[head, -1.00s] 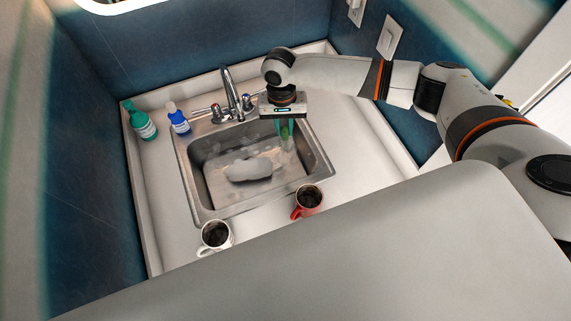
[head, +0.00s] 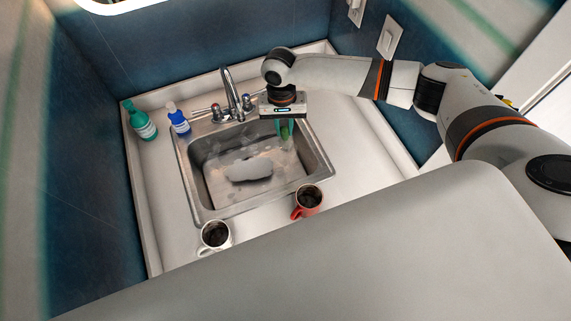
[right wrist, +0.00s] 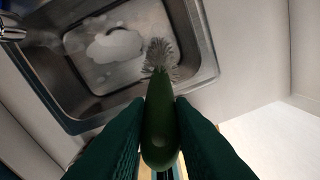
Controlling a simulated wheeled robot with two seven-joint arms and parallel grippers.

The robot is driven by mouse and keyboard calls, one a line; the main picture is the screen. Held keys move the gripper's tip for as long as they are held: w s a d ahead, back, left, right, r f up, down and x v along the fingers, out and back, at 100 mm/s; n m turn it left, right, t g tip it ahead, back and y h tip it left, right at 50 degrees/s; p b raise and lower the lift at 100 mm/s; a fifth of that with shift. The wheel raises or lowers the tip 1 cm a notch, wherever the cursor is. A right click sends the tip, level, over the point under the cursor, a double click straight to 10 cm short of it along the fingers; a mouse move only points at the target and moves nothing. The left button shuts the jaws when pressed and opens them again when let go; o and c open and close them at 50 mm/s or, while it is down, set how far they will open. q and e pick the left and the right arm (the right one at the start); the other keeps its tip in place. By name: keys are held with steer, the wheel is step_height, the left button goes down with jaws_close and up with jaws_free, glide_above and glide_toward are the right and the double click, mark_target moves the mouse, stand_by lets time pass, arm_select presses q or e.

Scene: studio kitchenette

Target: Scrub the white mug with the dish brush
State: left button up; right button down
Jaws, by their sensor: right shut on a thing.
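The white mug (head: 217,248) stands upright on the counter in front of the sink's left corner, with a dark inside. My right gripper (head: 285,139) is over the right back part of the sink, well apart from the mug. It is shut on the green handle of the dish brush (right wrist: 161,122). In the right wrist view the brush's pale round bristle head points away from the fingers, over the sink. The bristles are hard to make out in the head view. The white mug is not in the right wrist view. My left gripper is not in view.
The metal sink (head: 318,163) holds a pale foamy patch (head: 250,169). The faucet (head: 231,92) rises behind it. A red mug (head: 308,201) stands at the front edge. A green bottle (head: 143,124) and a blue bottle (head: 179,121) stand at left. Counter at right is clear.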

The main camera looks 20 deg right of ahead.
steer(key=shift+r, duration=2.05)
